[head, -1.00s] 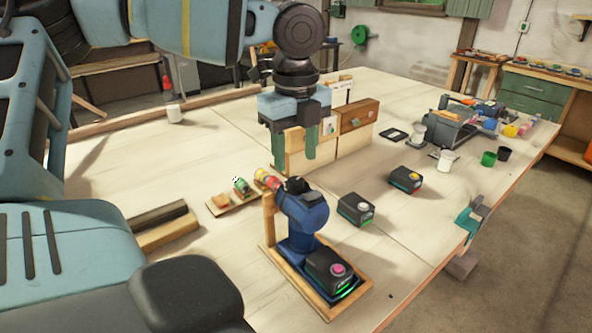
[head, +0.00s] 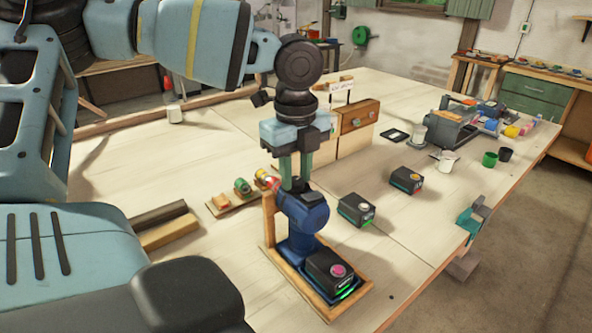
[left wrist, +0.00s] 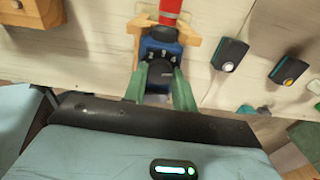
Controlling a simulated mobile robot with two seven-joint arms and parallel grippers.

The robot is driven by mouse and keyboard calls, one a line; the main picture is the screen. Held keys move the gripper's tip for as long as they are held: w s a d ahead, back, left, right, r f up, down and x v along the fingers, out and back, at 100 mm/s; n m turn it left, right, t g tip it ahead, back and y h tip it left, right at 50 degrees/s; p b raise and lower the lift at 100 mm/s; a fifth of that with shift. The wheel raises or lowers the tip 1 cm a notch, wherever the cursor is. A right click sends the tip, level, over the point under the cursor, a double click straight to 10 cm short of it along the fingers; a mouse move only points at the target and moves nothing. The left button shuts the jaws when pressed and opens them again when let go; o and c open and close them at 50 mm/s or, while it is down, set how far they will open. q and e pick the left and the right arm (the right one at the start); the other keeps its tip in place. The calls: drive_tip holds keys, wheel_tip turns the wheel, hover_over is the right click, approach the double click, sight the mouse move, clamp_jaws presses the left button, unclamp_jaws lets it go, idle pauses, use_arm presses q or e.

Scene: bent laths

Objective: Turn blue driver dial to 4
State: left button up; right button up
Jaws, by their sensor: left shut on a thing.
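The blue driver (head: 303,218) stands upright on its battery foot in a wooden cradle (head: 268,222). Its nose points to the back left. My left gripper (head: 294,184) comes down from above onto the top of the driver, its green fingers shut on the dark dial there. In the left wrist view the driver (left wrist: 153,48) lies ahead, and the fingers of the gripper (left wrist: 160,82) sit on both sides of the black dial (left wrist: 158,73). The dial's numbers cannot be read. My right gripper is not in view.
Two battery packs, one nearer (head: 357,210) and one farther (head: 406,180), stand right of the driver. Small parts on a wooden strip (head: 225,204) lie to its left. A wooden drawer box (head: 355,118) stands behind the gripper.

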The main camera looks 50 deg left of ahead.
use_arm(q)
drive_tip(key=shift+c, duration=0.3)
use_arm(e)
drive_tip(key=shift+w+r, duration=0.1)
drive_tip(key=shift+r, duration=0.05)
use_arm(q)
drive_tip(key=n+p, duration=0.1)
drive_tip(key=n, duration=0.2)
drive_tip(key=shift+n, duration=2.3)
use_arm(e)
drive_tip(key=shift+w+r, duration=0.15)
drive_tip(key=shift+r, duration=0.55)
use_arm(q)
drive_tip(key=shift+p, duration=0.3)
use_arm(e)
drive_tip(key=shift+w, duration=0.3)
use_arm(q)
drive_tip(key=o, duration=1)
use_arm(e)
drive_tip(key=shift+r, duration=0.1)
